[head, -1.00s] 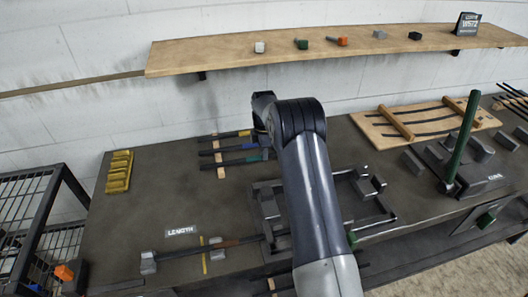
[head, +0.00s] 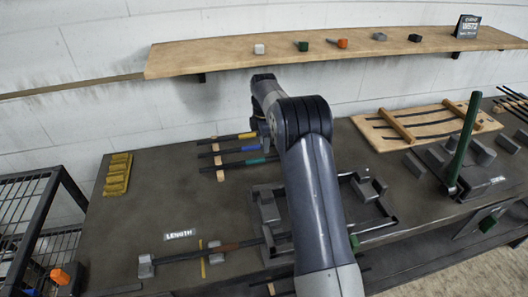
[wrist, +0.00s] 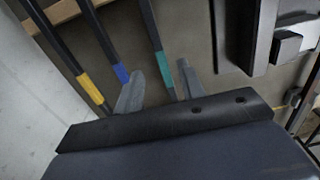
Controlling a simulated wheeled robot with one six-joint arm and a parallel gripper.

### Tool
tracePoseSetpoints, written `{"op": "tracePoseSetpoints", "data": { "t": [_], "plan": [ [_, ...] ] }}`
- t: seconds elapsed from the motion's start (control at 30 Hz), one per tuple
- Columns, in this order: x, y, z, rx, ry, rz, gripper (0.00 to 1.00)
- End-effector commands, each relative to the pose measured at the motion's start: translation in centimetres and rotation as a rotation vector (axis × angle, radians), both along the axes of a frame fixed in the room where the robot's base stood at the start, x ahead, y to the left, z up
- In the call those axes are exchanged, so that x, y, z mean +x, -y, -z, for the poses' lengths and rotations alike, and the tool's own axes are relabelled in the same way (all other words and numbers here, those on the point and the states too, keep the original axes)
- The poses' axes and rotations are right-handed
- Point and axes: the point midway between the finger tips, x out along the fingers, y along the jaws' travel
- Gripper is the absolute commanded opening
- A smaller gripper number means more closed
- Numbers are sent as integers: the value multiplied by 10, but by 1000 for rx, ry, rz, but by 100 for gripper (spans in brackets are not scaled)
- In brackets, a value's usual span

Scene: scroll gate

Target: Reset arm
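My gripper (wrist: 158,86) shows in the wrist view with its two grey fingers spread apart. It is open and holds nothing that I can see. Three dark rods on a wooden strip lie below it: one with a yellow band (wrist: 91,88), one with a blue band (wrist: 121,73) and one with a teal band (wrist: 163,70). The teal-banded rod appears between the fingers in the picture; the height gap cannot be told. In the head view the rods (head: 232,149) lie left of my arm, which hides the gripper.
A wooden shelf (head: 220,58) with small blocks runs along the wall above the bench. A grey bench (head: 140,215) carries a yellow block rack (head: 117,174), a dark frame (head: 375,200), a wooden board (head: 430,128) and a green upright lever (head: 465,140). A wire cage (head: 35,220) stands at left.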

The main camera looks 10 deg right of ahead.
Motion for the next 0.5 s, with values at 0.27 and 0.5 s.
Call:
{"op": "tracePoseSetpoints", "data": {
  "t": [0.27,0.5],
  "plan": [
    [0,0,-13,0,1,0,38],
    [0,0,-12,0,0,0,38]
  ]
}}
